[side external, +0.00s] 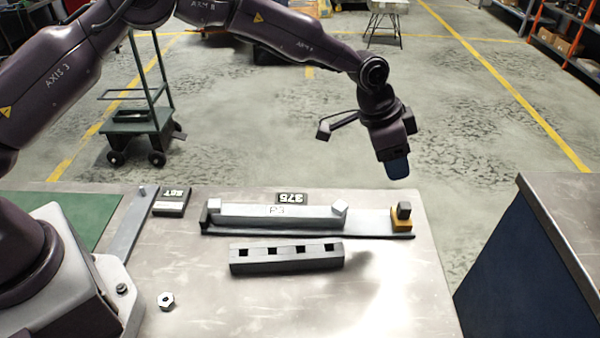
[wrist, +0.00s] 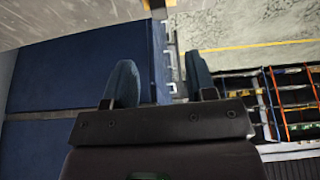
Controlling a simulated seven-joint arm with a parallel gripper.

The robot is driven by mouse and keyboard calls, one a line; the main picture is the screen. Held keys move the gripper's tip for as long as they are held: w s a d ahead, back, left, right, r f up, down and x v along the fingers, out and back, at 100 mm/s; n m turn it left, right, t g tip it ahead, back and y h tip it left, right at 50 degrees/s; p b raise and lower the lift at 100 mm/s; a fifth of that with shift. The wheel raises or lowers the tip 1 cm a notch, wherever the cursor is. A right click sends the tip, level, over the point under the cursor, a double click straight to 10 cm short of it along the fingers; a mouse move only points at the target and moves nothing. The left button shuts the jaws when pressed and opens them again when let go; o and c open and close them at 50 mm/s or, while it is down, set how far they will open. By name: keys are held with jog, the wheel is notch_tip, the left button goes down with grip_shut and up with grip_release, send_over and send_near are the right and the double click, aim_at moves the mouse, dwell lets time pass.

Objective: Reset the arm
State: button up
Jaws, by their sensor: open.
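My gripper (side external: 397,168) hangs in the air above the right end of the table, higher than the long fixture and apart from it. In the wrist view its two blue fingers (wrist: 160,85) stand apart with nothing between them.
A hex nut (side external: 167,301) lies at the table's front left. A SET sign (side external: 172,202) and a 375 plate (side external: 292,198) stand near the back edge. A blue-sided cabinet (side external: 520,260) stands right of the table, across a gap. The table's front right is clear.

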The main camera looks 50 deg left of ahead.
jog(key=s+a+r+n+y, duration=0.1)
jog(key=s+a+r+n, duration=0.2)
jog(key=s+a+r, duration=0.3)
jog(key=s+a+r+n+t+y, duration=0.1)
jog(key=s+a+r+n, duration=0.2)
jog(key=s, duration=1.4)
jog(key=s+a+r+n+t+y, duration=0.1)
jog(key=s+a+r+n, duration=0.1)
jog(key=s+a+r, duration=0.8)
jog(key=shift+s+a+r+n, duration=0.25)
jog(key=shift+s+a+n, duration=0.15)
jog(key=shift+s+a, duration=0.7)
jog(key=shift+s+d, duration=0.1)
